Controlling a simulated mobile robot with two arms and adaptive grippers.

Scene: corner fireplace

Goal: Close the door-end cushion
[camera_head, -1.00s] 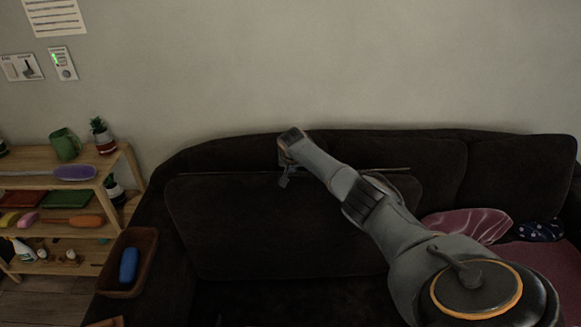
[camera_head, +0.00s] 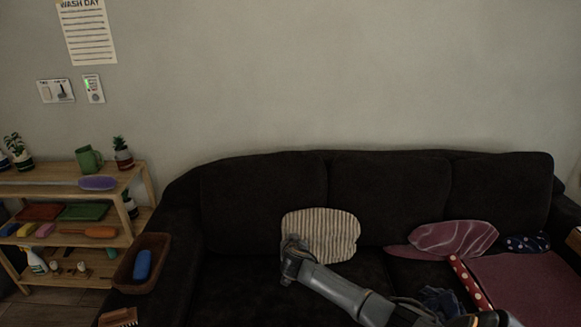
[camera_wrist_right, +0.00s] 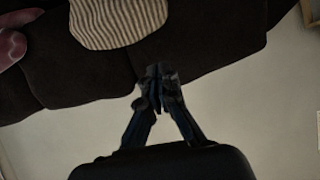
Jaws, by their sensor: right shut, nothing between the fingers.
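The dark sofa's left seat cushion (camera_head: 235,282) lies down flat as far as the head view shows, in front of the backrest (camera_head: 262,200). I take it for the door-end cushion, though no door shows. A striped pillow (camera_head: 325,232) leans on the backrest behind it. My right gripper (camera_head: 290,243) is in front of the pillow's lower left, over the seat. In the right wrist view my right gripper (camera_wrist_right: 156,72) is shut and empty, with the striped pillow (camera_wrist_right: 115,20) beyond it. My left gripper is out of view.
A brown tray (camera_head: 125,270) with a blue item (camera_head: 142,265) sits on the left armrest, a brush (camera_head: 118,318) near it. A wooden shelf (camera_head: 140,200) stands left. A pink patterned pillow (camera_head: 455,238) and a pink cloth (camera_head: 515,285) lie on the right seat.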

